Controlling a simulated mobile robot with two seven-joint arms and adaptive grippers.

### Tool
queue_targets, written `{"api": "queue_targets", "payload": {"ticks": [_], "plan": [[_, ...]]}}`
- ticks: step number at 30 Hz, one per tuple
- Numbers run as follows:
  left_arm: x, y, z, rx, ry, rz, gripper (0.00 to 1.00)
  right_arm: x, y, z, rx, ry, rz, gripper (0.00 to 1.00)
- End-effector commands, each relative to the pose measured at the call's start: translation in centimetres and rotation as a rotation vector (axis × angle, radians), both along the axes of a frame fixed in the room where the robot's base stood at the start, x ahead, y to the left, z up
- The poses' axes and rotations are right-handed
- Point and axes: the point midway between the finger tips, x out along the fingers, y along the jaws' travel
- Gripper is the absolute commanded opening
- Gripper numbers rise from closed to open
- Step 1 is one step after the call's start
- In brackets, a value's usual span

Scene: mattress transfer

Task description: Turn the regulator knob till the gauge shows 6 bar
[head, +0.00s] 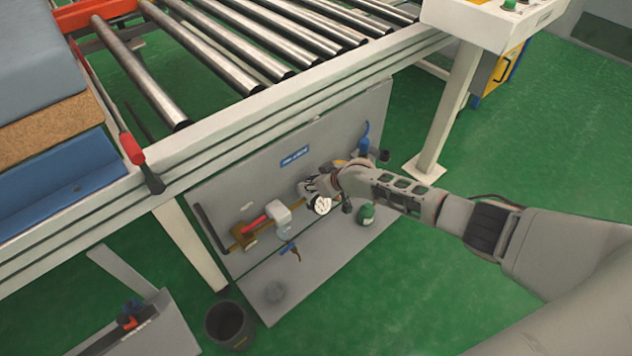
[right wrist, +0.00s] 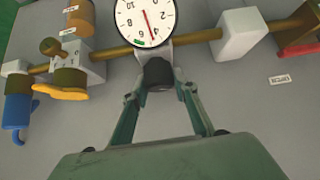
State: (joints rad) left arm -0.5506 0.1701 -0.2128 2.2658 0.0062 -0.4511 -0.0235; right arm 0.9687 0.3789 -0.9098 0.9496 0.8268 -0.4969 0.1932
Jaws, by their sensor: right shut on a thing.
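The round white gauge (right wrist: 137,15) shows in the right wrist view, upside down and cut off at the top. Its red needle points down, close to the 4, with a green mark a little to the left of the tip. The black regulator knob (right wrist: 159,73) is just below the gauge, between the fingers of my right gripper (right wrist: 159,90), which is shut on it. In the head view the gauge (head: 321,205) sits on the grey panel (head: 270,165), beside my right gripper (head: 314,188); the knob is hidden there. My left gripper is not in view.
A brass pipe (right wrist: 200,36) with a white block (right wrist: 240,38), a yellow lever (right wrist: 62,92) and a blue part (right wrist: 17,106) runs near the gripper. The roller conveyor (head: 195,130) overhangs the panel. A dark bucket (head: 228,326) stands on the green floor.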

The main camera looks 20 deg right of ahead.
Motion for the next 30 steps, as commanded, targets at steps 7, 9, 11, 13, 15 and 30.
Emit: {"api": "queue_targets", "payload": {"ticks": [7,9,11,13,15,30], "plan": [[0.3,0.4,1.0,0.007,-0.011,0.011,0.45,0.1,0.3,0.7,0.004,-0.003,-0.140,0.07],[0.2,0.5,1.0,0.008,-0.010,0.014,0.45,0.0,0.3,0.5,0.003,-0.001,-0.171,0.07],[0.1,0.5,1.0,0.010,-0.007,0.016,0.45,0.0,0.3,0.3,0.003,0.001,-0.196,0.07],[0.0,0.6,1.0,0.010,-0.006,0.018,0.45,0.0,0.3,0.2,0.003,0.001,-0.221,0.07],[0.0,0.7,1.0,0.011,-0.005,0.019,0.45,-0.1,0.3,0.1,0.004,0.001,-0.245,0.07],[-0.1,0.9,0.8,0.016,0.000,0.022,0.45,-0.2,0.1,-0.3,0.000,0.004,-0.327,0.07]]}}
